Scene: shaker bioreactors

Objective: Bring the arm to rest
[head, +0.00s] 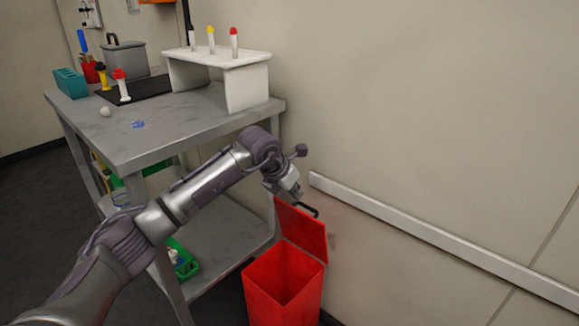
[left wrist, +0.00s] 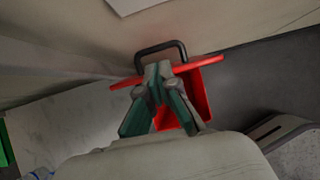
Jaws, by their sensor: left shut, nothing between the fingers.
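My left arm reaches in from the left in the head view, past the front of the metal table. My left gripper (head: 296,197) is at the top edge of the raised red lid, near its black handle (head: 309,209). In the left wrist view the gripper (left wrist: 158,70) is shut and empty, with its fingertips close to the black handle (left wrist: 160,48). I cannot tell whether they touch it. The red bin (head: 283,285) stands open on the floor below, with its lid (head: 302,232) tilted up at the back. My right gripper is not in view.
A white rail (head: 420,231) runs along the wall on the right. The space right of the bin is clear.

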